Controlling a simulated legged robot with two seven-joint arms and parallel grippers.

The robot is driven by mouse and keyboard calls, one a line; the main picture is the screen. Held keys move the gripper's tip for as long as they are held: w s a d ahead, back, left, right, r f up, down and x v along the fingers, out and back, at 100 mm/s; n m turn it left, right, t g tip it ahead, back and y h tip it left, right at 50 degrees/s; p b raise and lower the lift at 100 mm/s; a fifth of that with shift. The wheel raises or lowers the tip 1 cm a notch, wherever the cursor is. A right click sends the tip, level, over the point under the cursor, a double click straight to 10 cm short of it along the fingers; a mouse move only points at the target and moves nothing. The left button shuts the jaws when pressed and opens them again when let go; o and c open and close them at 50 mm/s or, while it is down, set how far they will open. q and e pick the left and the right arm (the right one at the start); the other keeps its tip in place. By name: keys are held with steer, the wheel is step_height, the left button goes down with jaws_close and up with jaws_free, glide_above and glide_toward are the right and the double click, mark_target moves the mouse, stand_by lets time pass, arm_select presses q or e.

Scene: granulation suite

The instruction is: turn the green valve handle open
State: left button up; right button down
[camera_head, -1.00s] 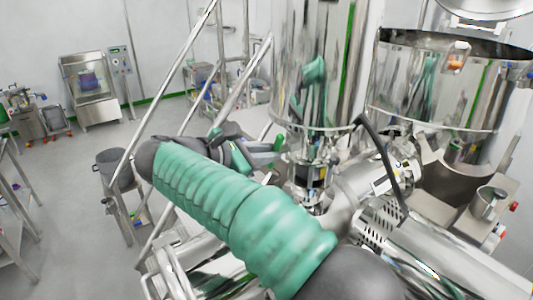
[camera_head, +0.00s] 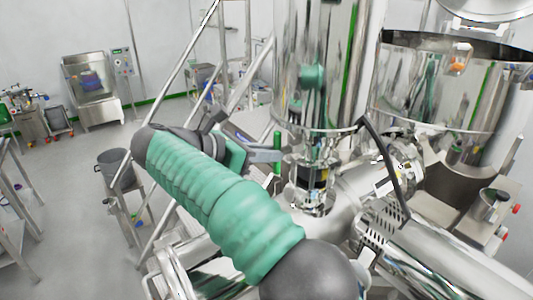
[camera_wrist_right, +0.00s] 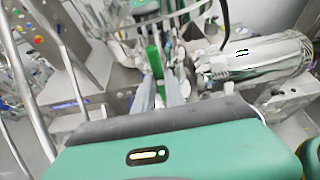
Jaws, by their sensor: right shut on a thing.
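The green valve handle (camera_head: 277,139) stands near upright beside the base of the tall steel column, left of the valve body (camera_head: 312,178). My right arm reaches in from below, and my right gripper (camera_head: 272,155) is shut on the handle. In the right wrist view the green handle (camera_wrist_right: 154,58) rises between the two grey fingers of my right gripper (camera_wrist_right: 160,88). The handle's lower end is partly hidden by the fingers. My left gripper is in neither view.
The steel column (camera_head: 318,60) rises right behind the handle. A black hose (camera_head: 385,165) loops to its right, near a wide steel vessel (camera_head: 445,95). Slanted steel rails (camera_head: 165,90) stand to the left, with a grey bin (camera_head: 112,168). Open floor (camera_head: 75,190) lies further left.

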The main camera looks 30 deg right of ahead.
steer(key=shift+f, duration=0.25)
steer(key=c, duration=1.6)
jaws_free()
steer(key=shift+o, duration=1)
steer(key=shift+w, duration=0.1)
steer(key=shift+w+d, duration=0.1)
steer(key=shift+d, duration=0.05)
steer(key=v, duration=1.1)
steer(key=shift+a+r, duration=0.2)
steer(key=shift+a, duration=0.1)
